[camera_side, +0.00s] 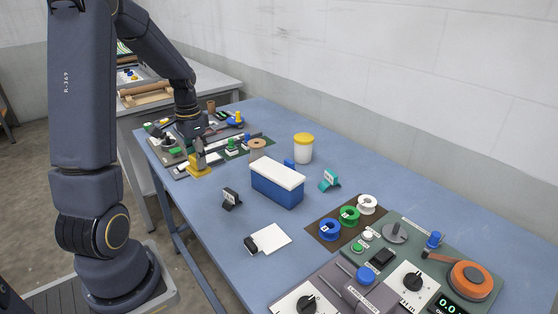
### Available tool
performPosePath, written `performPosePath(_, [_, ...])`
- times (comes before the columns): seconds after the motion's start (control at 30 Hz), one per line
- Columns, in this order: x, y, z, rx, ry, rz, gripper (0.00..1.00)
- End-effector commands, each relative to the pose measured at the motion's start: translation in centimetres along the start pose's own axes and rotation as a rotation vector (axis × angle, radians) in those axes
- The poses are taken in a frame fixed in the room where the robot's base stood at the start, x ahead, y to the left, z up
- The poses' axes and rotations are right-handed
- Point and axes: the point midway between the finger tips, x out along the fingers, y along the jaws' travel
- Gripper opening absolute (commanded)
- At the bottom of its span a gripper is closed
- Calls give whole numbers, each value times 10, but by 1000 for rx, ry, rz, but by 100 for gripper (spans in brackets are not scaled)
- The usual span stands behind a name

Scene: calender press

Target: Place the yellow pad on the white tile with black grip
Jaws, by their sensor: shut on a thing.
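The yellow pad (199,171) is at the far left part of the blue table, near its front edge. My gripper (200,159) points down at it and is shut on it; dark and grey finger parts hide its upper part. I cannot tell if the pad touches the surface below. The white tile (272,238) lies flat on the bare table nearer the camera, with its black grip (252,245) at its left edge. Nothing lies on the tile, and my gripper is well away from it.
A blue box with a white lid (278,183) stands between the pad and the tile's far side. A small black stand (231,198) is left of it. A yellow-lidded jar (303,149), a spool mat (327,229) and control panels (411,280) stand to the right.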

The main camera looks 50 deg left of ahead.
Motion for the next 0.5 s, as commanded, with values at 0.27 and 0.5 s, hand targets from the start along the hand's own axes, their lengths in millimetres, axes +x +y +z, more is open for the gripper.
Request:
performPosePath(0.27, [-3,95,37,-160,3,-1,12])
performPosePath(0.5, [-8,190,88,-62,5,-1,12])
